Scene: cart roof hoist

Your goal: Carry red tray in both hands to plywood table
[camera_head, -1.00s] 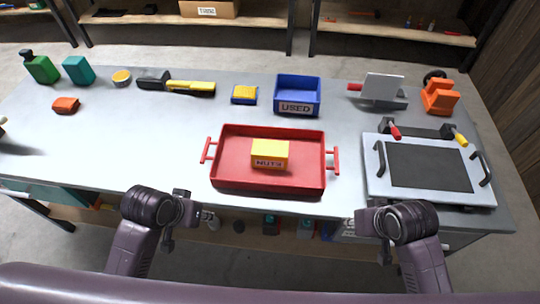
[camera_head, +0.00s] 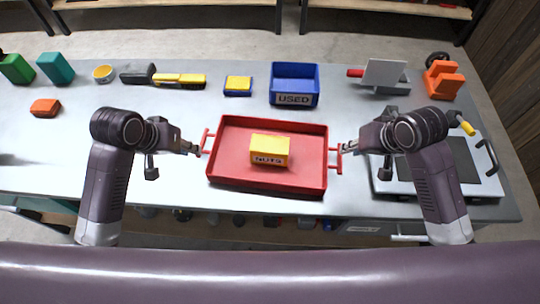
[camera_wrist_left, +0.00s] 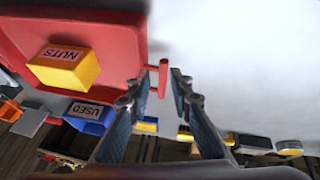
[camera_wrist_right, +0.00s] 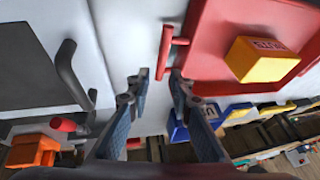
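The red tray (camera_head: 226,172) lies on the grey workbench, with a red handle at each short end. A yellow box labelled NUTS (camera_head: 270,151) sits inside it. My left gripper (camera_head: 196,149) is open at the left handle (camera_head: 207,142); in the left wrist view the handle bar (camera_wrist_left: 163,78) shows between the parted fingertips. My right gripper (camera_head: 347,149) is open at the right handle (camera_head: 337,158). In the right wrist view that handle (camera_wrist_right: 165,52) lies just beyond and between the fingertips. The plywood table is not identifiable in view.
A blue USED bin (camera_head: 294,85) and a yellow-blue box (camera_head: 238,86) stand behind the tray. Shelves stand beyond the bench.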

